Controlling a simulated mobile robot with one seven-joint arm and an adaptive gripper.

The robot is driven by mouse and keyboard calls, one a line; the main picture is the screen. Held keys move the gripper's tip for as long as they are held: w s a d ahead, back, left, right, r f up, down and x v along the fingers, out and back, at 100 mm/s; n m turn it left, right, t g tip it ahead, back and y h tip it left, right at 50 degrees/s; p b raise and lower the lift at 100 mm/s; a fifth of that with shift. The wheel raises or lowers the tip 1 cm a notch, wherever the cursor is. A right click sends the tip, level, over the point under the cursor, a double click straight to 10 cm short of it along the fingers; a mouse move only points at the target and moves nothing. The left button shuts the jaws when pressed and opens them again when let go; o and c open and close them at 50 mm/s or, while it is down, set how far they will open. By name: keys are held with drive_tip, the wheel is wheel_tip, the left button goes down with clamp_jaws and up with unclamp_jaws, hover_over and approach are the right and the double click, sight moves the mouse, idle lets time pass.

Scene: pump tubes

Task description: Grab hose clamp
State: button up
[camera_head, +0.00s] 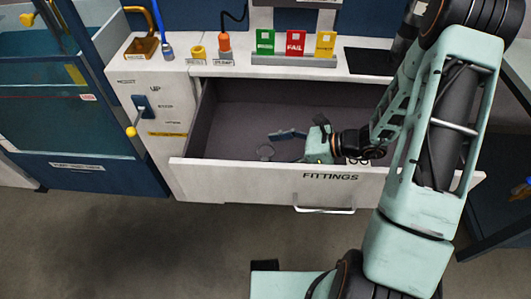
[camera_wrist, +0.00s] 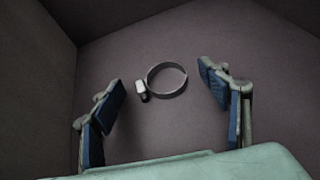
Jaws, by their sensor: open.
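The hose clamp is a thin metal ring (camera_wrist: 184,84) with a small screw housing at its left side. It lies on the drawer floor in the wrist view. In the head view the clamp (camera_head: 265,153) shows small and grey, just left of my gripper. My gripper (camera_wrist: 162,92) is open, with its blue-padded fingers apart on the left and right sides of the clamp in the picture. Nothing is between the pads in contact. In the head view my gripper (camera_head: 288,146) reaches down into the drawer.
The open drawer (camera_head: 245,181), labelled FITTINGS, has a front wall, side walls and a mostly bare floor. A blue tank stands at left.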

drive_tip(key=c, duration=1)
drive_tip(key=shift+o, duration=0.2)
